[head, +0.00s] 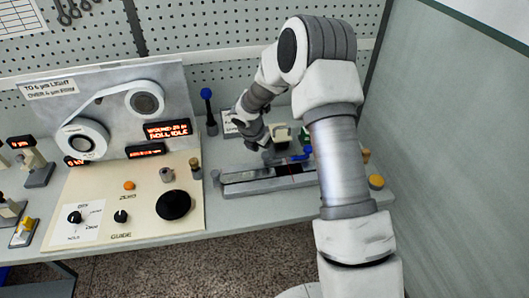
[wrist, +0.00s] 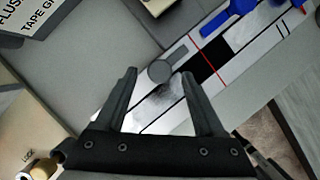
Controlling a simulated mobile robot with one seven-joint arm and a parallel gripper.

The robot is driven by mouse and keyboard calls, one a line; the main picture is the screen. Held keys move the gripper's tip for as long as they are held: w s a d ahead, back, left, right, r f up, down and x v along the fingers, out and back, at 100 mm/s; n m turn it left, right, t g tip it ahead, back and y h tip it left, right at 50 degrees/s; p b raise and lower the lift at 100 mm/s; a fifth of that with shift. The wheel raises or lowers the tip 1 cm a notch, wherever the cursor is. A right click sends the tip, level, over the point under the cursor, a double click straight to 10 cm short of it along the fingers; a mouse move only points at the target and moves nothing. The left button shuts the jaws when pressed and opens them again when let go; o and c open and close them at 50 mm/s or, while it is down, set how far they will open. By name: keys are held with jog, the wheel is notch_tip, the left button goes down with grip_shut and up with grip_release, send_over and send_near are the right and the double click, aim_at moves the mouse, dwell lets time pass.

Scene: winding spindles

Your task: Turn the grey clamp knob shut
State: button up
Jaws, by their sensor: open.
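The grey clamp knob (wrist: 161,71) shows in the wrist view as a round grey disc with a short bar reaching to the upper right. My gripper (wrist: 159,77) is open, with one finger on each side of the knob in the picture. I cannot tell whether either finger touches it. In the head view my gripper (head: 267,153) is over the long grey block (head: 250,187), and I cannot make out the knob there.
Blue parts (wrist: 238,8) lie near the block's far end in the wrist view. A blue-topped post (head: 207,95) stands behind left in the head view. The cream winder panel (head: 140,205) is at left, and a yellow button (head: 376,182) is at right.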

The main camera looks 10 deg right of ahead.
jog(key=shift+x, duration=0.75)
jog(key=shift+c, duration=0.3)
grip_shut()
